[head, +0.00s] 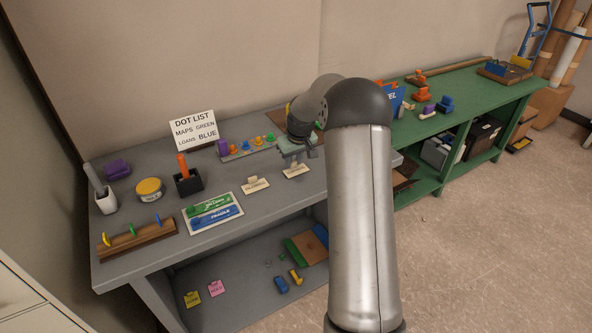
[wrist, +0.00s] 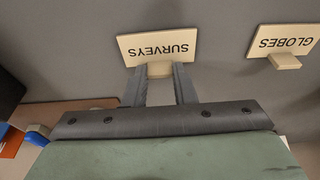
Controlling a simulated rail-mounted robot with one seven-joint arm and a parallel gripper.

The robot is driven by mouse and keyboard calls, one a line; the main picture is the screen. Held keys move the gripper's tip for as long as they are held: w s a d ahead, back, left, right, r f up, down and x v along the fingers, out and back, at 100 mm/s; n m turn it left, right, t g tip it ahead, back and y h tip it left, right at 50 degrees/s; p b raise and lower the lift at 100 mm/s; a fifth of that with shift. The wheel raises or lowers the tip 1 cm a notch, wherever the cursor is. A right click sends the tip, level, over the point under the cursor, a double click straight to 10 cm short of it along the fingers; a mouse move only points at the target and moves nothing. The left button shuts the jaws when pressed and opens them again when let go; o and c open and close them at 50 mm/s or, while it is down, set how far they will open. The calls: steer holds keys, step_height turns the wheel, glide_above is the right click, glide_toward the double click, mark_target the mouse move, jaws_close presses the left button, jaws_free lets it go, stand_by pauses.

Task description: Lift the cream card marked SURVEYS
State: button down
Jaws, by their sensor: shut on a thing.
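The cream card marked SURVEYS (wrist: 157,43) is in the upper middle of the wrist view, its lettering upside down. It also shows on the grey bench in the head view (head: 297,171), just under my gripper (head: 294,156). In the wrist view my gripper (wrist: 160,72) has its two dark fingers on either side of the small cream block (wrist: 159,70) at the card's edge, shut on it. I cannot tell any gap between card and bench. A second cream card, marked GLOBES (wrist: 284,41), lies beside it; it is to the left in the head view (head: 256,185).
The grey bench (head: 250,207) also holds a tray with green and blue labels (head: 213,212), a black holder with an orange handle (head: 187,180), a yellow-lidded tin (head: 149,189) and a row of coloured pegs (head: 250,146). A DOT LIST sign (head: 196,130) stands behind.

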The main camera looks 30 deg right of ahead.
mark_target(294, 162)
steer(key=shift+w+p+v, duration=0.2)
steer(key=shift+p+v, duration=0.25)
steer(key=shift+v, duration=0.35)
steer(key=shift+w+p+v, duration=0.2)
steer(key=shift+p+v, duration=0.25)
steer(key=shift+v, duration=0.35)
steer(key=shift+w+p+v, duration=0.2)
steer(key=shift+p+v, duration=0.25)
steer(key=shift+v, duration=0.4)
steer(key=shift+r, duration=0.1)
steer(key=shift+a, duration=0.15)
